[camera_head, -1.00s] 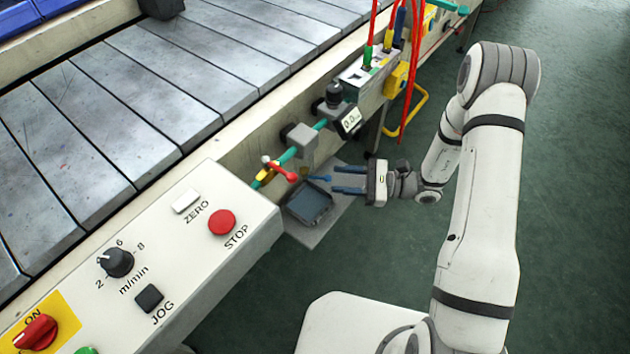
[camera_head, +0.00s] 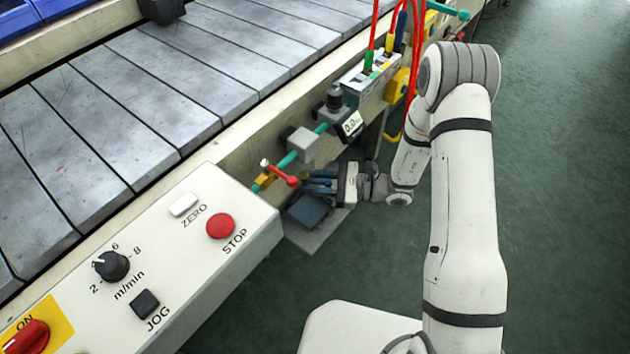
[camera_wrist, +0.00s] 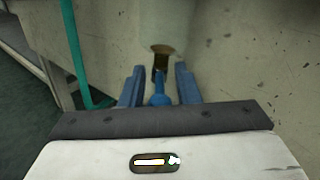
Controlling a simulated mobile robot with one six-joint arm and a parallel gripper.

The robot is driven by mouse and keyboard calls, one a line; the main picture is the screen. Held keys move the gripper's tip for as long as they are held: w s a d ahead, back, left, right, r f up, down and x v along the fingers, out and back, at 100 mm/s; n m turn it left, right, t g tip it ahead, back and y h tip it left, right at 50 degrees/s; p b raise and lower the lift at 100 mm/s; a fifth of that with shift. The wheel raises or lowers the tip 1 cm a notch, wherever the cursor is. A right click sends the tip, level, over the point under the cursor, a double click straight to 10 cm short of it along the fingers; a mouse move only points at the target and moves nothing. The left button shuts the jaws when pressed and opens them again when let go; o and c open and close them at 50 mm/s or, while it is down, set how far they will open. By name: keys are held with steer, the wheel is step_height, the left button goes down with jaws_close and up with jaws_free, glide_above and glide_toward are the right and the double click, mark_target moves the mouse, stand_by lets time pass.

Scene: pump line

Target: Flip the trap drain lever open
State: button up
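The drain lever (camera_wrist: 160,98) is blue with a rounded end. In the wrist view it lies between my fingers, pointing toward the palm, with small gaps on both sides. It sits below a brass fitting (camera_wrist: 160,62) under a pale rounded body (camera_wrist: 165,25), likely the trap. My gripper (camera_head: 318,183), with blue fingers, is open around the lever; it also shows in the wrist view (camera_wrist: 159,85). In the head view the fingers hide the lever.
A dark tray (camera_head: 308,211) lies beneath the fingers. A red-handled valve (camera_head: 280,173) on the teal pipe is just left of the fingertips. The control box (camera_head: 185,250) stands at front left, and the conveyor frame runs behind. Floor to the right is clear.

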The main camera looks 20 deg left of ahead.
jaws_close()
steer(key=shift+w+a+n+g+h, duration=0.1)
steer(key=shift+n+g+h, duration=0.15)
steer(key=shift+n+g, duration=0.35)
steer(key=shift+w+d+n+g+h, duration=0.1)
steer(key=shift+n+g+h, duration=0.2)
steer(key=shift+g, duration=0.65)
steer(key=shift+w+a+n+g+h, duration=0.15)
steer(key=shift+n+g, duration=0.35)
steer(key=shift+g, duration=0.25)
steer(key=shift+o, duration=1.4)
jaws_free()
steer(key=p+v, duration=0.1)
steer(key=v, duration=0.6)
steer(key=shift+d, duration=0.4)
steer(key=shift+w+r, duration=0.1)
